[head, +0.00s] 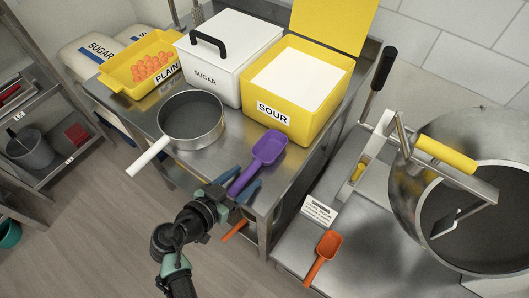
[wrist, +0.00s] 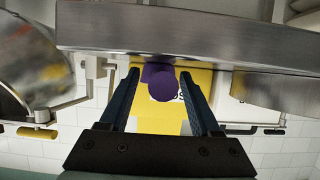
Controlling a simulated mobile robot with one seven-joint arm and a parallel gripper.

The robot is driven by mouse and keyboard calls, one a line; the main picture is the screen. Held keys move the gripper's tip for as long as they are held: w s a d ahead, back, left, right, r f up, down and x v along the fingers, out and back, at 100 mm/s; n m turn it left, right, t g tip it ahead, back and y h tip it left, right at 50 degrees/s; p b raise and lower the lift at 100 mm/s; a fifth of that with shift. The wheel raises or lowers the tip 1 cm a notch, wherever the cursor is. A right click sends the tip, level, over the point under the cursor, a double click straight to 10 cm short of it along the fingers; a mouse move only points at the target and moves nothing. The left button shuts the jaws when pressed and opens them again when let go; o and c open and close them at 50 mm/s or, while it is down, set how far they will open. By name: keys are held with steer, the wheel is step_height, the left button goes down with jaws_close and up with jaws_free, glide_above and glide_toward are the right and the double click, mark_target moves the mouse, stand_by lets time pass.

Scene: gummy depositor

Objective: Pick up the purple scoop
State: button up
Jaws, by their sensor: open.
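The purple scoop (head: 267,150) lies on the steel table in front of the yellow SOUR bin, its handle pointing toward the front edge and my arm. My gripper (head: 238,190) is open at that edge, with blue fingers on either side of the handle. In the wrist view the round purple handle end of the scoop (wrist: 164,86) shows between the two open fingers (wrist: 160,74). The fingers do not visibly close on it. Whether either finger touches the handle cannot be told.
The steel table (head: 205,160) also carries a white-handled pot (head: 192,120), the SOUR bin (head: 290,92), a white SUGAR bin (head: 228,60) and a yellow PLAIN tray (head: 140,72). An orange scoop (head: 325,252) lies on the right-hand steel surface near a large kettle (head: 430,235).

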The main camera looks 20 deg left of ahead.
steer(key=shift+w+d+f, duration=0.15)
steer(key=shift+w, duration=0.2)
steer(key=shift+c, duration=0.3)
jaws_close()
stand_by(1.0)
